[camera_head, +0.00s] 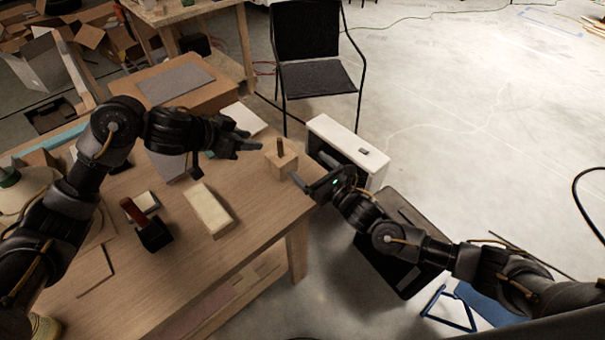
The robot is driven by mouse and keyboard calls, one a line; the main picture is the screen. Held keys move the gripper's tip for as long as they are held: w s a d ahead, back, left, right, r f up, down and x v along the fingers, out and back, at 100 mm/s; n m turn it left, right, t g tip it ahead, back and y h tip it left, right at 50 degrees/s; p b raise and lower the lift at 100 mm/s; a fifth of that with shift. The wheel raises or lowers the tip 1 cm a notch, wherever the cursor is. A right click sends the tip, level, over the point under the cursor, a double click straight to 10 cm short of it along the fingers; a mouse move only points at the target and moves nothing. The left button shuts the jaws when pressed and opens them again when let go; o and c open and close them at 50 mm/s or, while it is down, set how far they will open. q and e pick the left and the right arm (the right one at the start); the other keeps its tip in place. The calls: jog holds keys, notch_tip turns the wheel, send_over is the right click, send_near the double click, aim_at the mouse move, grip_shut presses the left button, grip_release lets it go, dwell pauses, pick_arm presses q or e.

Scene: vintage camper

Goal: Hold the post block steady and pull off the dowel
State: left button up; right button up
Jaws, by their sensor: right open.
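The post block (283,166) is a small light wooden cube standing near the right corner of the wooden table. The dowel (280,146) is a short reddish-brown peg standing upright in its top. My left gripper (252,141) is just left of the block, its fingers apart and empty, pointing toward the block and dowel. My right gripper (309,170) is to the right of the block by the table edge. Its fingers are spread toward the block, with nothing between them. Neither gripper visibly touches the block or the dowel.
The table (257,215) also holds a pale rectangular block (208,209), a dark block with a red handle (152,231) and a cardboard box (188,87). A white cabinet (345,140) and a black chair (318,75) stand beyond the table's edge.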

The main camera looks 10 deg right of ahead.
jog(key=s+a, duration=0.1)
jog(key=s+a+y, duration=0.1)
jog(key=shift+a+n+g, duration=0.3)
jog(key=shift+a+n, duration=0.05)
jog(key=shift+n, duration=0.05)
jog(key=x, duration=1.1)
pick_arm(q)
jog(key=shift+c, duration=0.2)
pick_arm(e)
jog(key=shift+s, duration=0.1)
jog(key=c, duration=1.1)
pick_arm(q)
jog(key=shift+d, duration=0.4)
pick_arm(e)
jog(key=shift+c, duration=0.2)
jog(key=shift+d, duration=0.1)
pick_arm(q)
jog(key=m+g, duration=0.5)
jog(key=m, duration=0.1)
send_over(274, 156)
jog(key=shift+f, duration=3.5)
